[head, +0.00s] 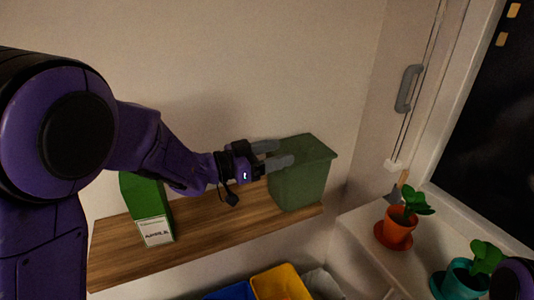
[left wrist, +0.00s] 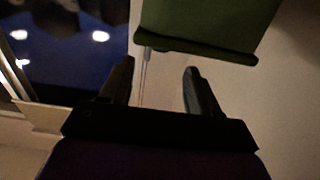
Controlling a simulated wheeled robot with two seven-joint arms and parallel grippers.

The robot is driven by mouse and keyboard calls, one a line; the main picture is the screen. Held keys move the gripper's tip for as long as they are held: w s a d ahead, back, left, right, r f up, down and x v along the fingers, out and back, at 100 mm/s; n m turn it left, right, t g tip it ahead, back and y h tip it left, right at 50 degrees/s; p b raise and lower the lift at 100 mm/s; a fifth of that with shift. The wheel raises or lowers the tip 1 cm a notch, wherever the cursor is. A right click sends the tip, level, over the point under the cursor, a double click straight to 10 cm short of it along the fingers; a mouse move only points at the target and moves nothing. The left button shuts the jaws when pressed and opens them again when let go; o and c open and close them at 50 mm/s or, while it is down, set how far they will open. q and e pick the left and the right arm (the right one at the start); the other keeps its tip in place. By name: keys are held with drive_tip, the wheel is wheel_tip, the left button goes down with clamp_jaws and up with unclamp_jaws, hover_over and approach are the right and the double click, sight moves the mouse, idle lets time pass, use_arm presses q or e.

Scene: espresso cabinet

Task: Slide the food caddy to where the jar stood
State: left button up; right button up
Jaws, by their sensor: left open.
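The food caddy (head: 306,180) is a green, tapered bin standing upright at the right end of the wooden wall shelf (head: 225,222). My left gripper (head: 278,153) is open, with its fingers pointing right and overlapping the caddy's upper left side in the head view. In the left wrist view the open fingers (left wrist: 160,68) are empty, and the caddy (left wrist: 205,22) with its dark rim lies beyond them. I cannot tell whether a finger touches it. No jar shows. My right gripper is not in view.
A green carton (head: 150,212) with a white label stands on the shelf's left part. Bare shelf lies between carton and caddy. Blue and yellow (head: 280,284) bins are below. Right, a window sill holds an orange pot (head: 397,229) and a teal pot (head: 463,280) with plants.

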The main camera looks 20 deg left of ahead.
sight(302, 147)
use_arm(q)
drive_tip(key=x, duration=0.1)
drive_tip(key=p+x, duration=0.1)
drive_tip(key=x, duration=0.3)
drive_tip(key=shift+w+a+f+p, duration=0.1)
drive_tip(key=shift+w+f+p, duration=0.05)
drive_tip(key=shift+w+p, duration=0.25)
drive_tip(key=shift+w+d, duration=0.1)
drive_tip(key=shift+d, duration=0.65)
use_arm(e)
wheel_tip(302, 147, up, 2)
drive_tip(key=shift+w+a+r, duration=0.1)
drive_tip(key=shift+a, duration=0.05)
use_arm(q)
drive_tip(key=shift+a, duration=0.2)
clamp_jaws()
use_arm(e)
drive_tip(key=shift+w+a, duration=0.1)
use_arm(q)
drive_tip(key=shift+a, duration=0.1)
